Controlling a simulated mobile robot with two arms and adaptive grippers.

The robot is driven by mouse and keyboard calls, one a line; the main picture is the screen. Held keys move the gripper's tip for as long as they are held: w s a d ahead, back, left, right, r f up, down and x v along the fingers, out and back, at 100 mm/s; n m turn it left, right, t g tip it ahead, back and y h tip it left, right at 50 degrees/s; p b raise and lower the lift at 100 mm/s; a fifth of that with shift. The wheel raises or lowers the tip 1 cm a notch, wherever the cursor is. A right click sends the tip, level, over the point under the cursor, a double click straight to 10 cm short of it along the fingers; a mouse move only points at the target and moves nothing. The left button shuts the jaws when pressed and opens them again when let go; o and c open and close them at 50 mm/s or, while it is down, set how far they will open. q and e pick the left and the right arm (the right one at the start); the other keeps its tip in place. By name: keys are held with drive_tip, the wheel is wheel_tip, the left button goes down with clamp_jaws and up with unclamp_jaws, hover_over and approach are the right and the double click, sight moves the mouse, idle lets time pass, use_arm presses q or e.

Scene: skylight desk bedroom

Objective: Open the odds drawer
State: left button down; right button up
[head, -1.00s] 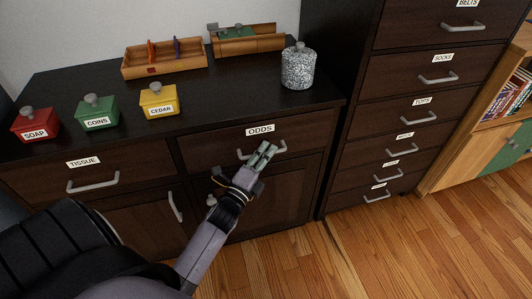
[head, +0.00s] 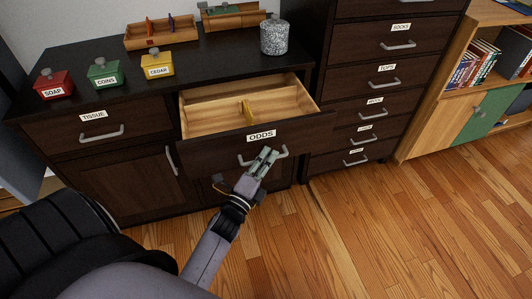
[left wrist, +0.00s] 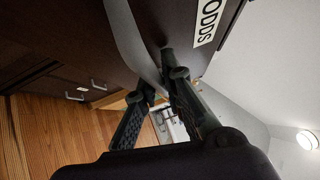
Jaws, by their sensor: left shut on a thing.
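The odds drawer (head: 215,146) is pulled well out of the dark dresser, and its pale wooden inside shows. A divider runs across it, and a small yellow thing (head: 248,112) stands inside near the middle. My left gripper (head: 265,160) is shut on the drawer's grey bar handle (head: 283,153), below the ODDS label (head: 261,136). In the left wrist view the fingers (left wrist: 160,82) close around the handle (left wrist: 128,40), beside the drawer front. My right gripper is not in view.
The tissue drawer (head: 60,134) is closed at the left. Red (head: 54,86), green (head: 104,74) and yellow (head: 157,65) lidded boxes, wooden trays and a speckled jar (head: 274,36) stand on top. A tall chest (head: 362,105) stands right; the wood floor (head: 350,240) in front is clear.

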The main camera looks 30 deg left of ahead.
use_arm(q)
drive_tip(key=shift+s+d, duration=0.55)
drive_tip(key=shift+d, duration=0.05)
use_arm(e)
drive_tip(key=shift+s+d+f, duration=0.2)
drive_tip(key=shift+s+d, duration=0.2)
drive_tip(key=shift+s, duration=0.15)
use_arm(q)
drive_tip(key=c, duration=1.7)
unclamp_jaws()
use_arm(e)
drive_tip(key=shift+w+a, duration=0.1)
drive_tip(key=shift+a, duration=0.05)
use_arm(q)
drive_tip(key=s, duration=0.5)
drive_tip(key=s+f, duration=0.1)
drive_tip(key=s, duration=0.1)
drive_tip(key=shift+s+d, duration=0.2)
drive_tip(key=shift+d, duration=0.05)
drive_tip(key=shift+f, duration=0.15)
